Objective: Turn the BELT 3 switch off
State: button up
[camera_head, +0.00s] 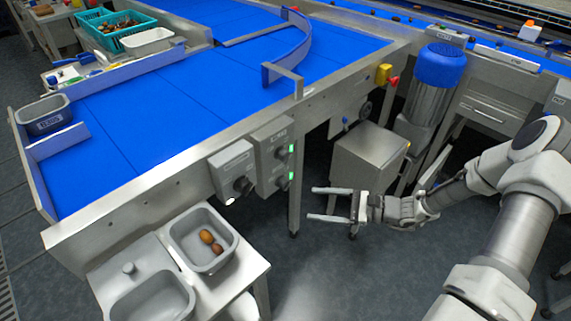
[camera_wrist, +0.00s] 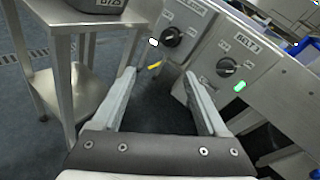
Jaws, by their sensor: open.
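The BELT 3 switch box (camera_wrist: 262,62) is a grey panel at the right of the wrist view, its label readable. Its dark rotary knob (camera_wrist: 228,67) has a lit green lamp (camera_wrist: 239,87) below it. In the head view, the box with green lamps (camera_head: 267,140) is fixed to the conveyor's front side; its label is too small to read. My gripper (camera_head: 314,203) is open and empty, right of and apart from the boxes. In the wrist view its fingers (camera_wrist: 160,75) point toward the panels, with the BELT 3 knob beyond the right finger.
A neighbouring box (camera_head: 233,160) with a similar knob (camera_wrist: 171,37) and a pale lamp sits left of it. A steel stand with grey tubs (camera_head: 175,246) is below left. A steel cabinet (camera_head: 366,163) and a blue-topped motor (camera_head: 438,66) stand to the right.

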jog(key=w+f+m+t+b, duration=0.35)
jog(key=f+m+t, duration=0.25)
jog(key=m+t, duration=0.4)
jog(key=m+t+b, duration=0.3)
send_near(287, 161)
jog(key=shift+h, duration=0.4)
jog(key=x, duration=1)
jog(key=shift+w+r, duration=0.2)
jog(key=shift+r, duration=0.05)
grip_shut()
